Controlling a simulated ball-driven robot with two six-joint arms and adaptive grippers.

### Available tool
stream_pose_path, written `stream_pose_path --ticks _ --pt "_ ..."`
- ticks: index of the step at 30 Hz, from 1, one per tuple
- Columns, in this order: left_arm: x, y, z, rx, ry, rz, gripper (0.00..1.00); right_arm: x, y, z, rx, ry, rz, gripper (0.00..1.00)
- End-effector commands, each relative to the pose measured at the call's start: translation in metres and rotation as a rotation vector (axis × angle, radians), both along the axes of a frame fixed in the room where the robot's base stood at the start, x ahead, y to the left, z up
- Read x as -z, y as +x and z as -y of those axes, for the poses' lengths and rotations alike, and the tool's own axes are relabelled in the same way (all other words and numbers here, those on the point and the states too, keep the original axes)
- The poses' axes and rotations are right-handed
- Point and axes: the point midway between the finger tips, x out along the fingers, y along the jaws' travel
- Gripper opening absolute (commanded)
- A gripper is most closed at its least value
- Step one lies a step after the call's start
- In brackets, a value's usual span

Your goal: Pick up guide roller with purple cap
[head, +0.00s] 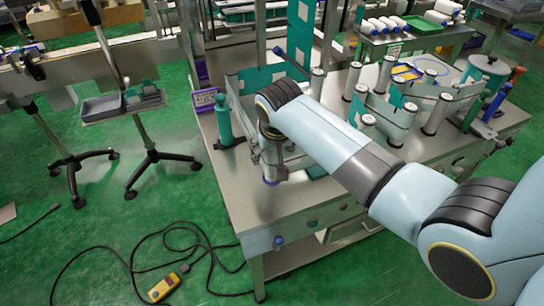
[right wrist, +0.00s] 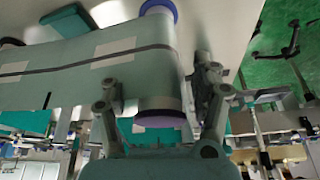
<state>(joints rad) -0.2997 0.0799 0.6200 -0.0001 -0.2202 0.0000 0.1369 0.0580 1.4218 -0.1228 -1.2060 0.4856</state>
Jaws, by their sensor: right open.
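The guide roller with the purple cap (right wrist: 160,122) is in the middle of the right wrist view. It is a grey cylinder with a dark band beside the cap and a blue ring at its other end. Printed film (right wrist: 85,62) runs to it from the left. My right gripper (right wrist: 160,95) is open, with one finger on each side of the roller's capped end. I cannot tell whether the fingers touch it. In the head view my right gripper (head: 270,148) is above the table's front left part and hides most of this roller. My left gripper is not in view.
The metal table (head: 310,205) holds several other upright rollers (head: 403,122) with film behind my arm. A teal cylinder (head: 224,120) stands left of the gripper. The table's front left corner is mostly bare. A yellow pendant (head: 163,287) and cables lie on the green floor.

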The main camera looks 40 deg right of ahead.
Motion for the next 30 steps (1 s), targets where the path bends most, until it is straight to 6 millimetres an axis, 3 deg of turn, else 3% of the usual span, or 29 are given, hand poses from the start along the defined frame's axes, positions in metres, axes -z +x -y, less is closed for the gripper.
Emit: stream_pose_path --ticks 9,24,30 --pt "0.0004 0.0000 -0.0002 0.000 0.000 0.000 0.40 0.0083 0.0021 0.0015 0.000 0.000 -0.001 0.64" --pt "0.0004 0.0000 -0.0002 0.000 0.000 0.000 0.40 0.0081 0.0020 0.0014 0.000 0.000 -0.001 0.00" --pt "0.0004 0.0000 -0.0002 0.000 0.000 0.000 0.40 0.0076 0.0024 0.0014 0.000 0.001 0.000 0.00"
